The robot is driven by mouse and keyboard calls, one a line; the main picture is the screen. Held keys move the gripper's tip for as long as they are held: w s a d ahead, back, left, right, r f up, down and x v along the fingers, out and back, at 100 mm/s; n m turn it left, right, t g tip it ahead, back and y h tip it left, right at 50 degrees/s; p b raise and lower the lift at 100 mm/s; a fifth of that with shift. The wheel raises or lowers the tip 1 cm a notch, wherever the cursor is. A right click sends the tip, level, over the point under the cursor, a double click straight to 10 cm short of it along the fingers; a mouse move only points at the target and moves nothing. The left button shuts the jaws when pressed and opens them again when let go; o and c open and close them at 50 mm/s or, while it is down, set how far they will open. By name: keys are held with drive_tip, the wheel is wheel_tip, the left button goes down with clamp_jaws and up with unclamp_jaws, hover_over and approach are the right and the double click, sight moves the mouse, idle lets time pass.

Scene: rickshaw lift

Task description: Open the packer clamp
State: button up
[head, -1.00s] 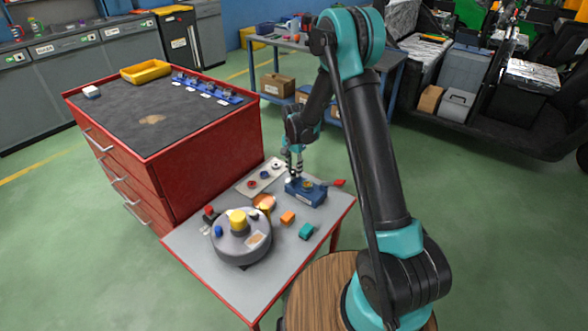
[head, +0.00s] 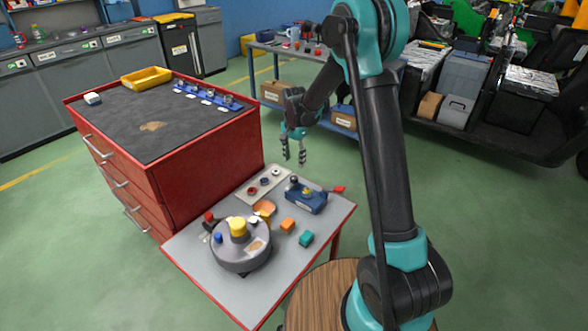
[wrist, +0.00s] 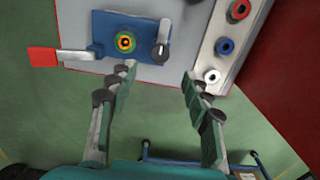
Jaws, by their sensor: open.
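The packer clamp (head: 306,199) is a blue block on the small grey table. It has a round green, yellow and orange part in its middle, and a red-ended handle (head: 338,189) sticks out to the right. A black-knobbed post (head: 294,181) stands at its left end. In the wrist view the clamp (wrist: 108,24) is at the top, with the red handle (wrist: 42,57) at left and the pale post (wrist: 163,36) at right. My gripper (head: 294,164) is open and empty above the clamp, apart from it; its fingers also show in the wrist view (wrist: 158,72).
A round grey drum (head: 241,252) with a yellow knob stands at the table's front left. Orange (head: 288,225) and teal (head: 306,239) blocks lie near it. A pale plate (head: 263,185) with several coloured rings lies behind. A red cabinet (head: 205,150) borders the table at left.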

drive_tip(key=shift+r, duration=1.65)
drive_tip(key=s+d+r+n+t, duration=0.2)
drive_tip(key=s+d+n, duration=0.1)
drive_tip(key=s+d, duration=0.65)
drive_tip(key=s+d+r+n+t, duration=0.1)
drive_tip(key=s+d+r+n, duration=0.15)
drive_tip(key=s+d, duration=0.7)
drive_tip(key=s+d+f+n+t, duration=0.1)
drive_tip(key=s+d+f+n, duration=0.1)
drive_tip(key=s, duration=0.9)
drive_tip(key=shift+s+d+f, duration=0.15)
drive_tip(key=shift+s+f, duration=0.1)
drive_tip(key=shift+f, duration=0.2)
